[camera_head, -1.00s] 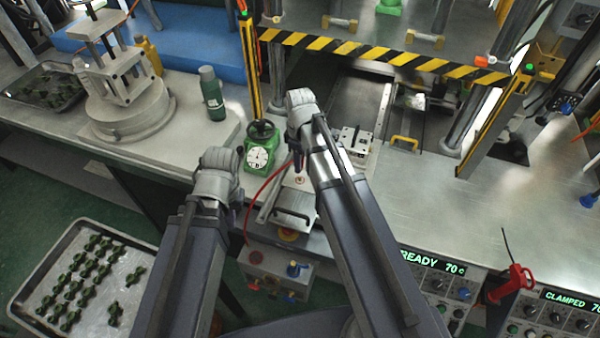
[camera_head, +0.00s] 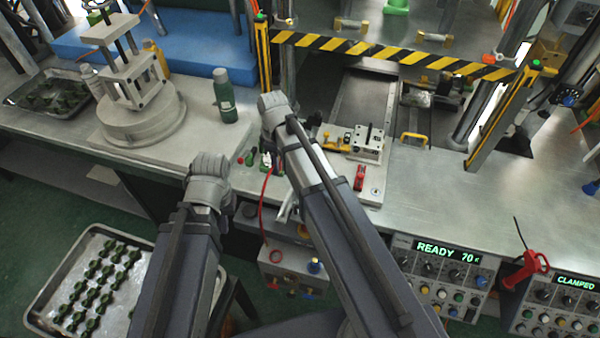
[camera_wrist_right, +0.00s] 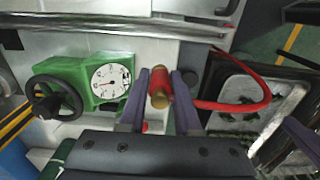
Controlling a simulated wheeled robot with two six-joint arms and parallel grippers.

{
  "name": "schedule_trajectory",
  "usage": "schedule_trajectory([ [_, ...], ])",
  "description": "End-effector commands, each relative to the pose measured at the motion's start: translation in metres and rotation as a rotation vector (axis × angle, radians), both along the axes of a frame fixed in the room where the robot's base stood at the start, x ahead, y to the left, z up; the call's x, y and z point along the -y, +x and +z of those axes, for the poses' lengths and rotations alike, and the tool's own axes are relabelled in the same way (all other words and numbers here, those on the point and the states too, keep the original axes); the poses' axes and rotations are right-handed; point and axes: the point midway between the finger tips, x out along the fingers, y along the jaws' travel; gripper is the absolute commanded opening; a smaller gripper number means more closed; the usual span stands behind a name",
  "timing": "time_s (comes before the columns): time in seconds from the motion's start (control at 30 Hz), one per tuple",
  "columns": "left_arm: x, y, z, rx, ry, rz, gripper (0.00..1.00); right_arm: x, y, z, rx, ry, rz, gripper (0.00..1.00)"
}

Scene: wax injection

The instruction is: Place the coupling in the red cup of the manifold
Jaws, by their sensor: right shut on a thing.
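The coupling (camera_wrist_right: 159,88), a short red body with brass ends, is between the two fingers of my right gripper (camera_wrist_right: 161,80), which is shut on it. A red hose (camera_wrist_right: 240,104) runs from the coupling to the right in the right wrist view. A small red part (camera_wrist_right: 146,127), partly hidden by a finger, shows below the gripper; a red spot (camera_head: 240,160) beside green ones shows in the head view. Either may be the red cup; I cannot tell. My left wrist (camera_head: 208,175) hangs left of the right arm; its jaws are not clearly seen.
A green gauge body (camera_wrist_right: 105,78) with a dark handwheel (camera_wrist_right: 54,97) is beside my right gripper. A green bottle (camera_head: 224,95) stands behind. A fixture block (camera_head: 362,143) and a red part (camera_head: 359,178) lie right of my right arm. A parts tray (camera_head: 62,275) is at lower left.

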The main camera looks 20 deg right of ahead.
Motion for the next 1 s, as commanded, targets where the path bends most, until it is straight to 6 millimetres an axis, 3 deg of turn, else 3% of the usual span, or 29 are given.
schedule_trajectory([
  [0.4,0.000,0.000,-0.059,0.000,0.000,0.001,0.00,0.000,0.000,-0.059,0.000,0.000,0.000,0.00],
  [0.67,0.000,0.000,-0.063,0.000,0.000,0.001,0.00,0.000,0.000,-0.063,0.000,0.000,0.000,0.00],
  [1.0,0.000,0.000,-0.099,0.000,0.000,0.001,0.00,0.000,0.000,-0.099,0.000,0.000,0.000,0.00],
])
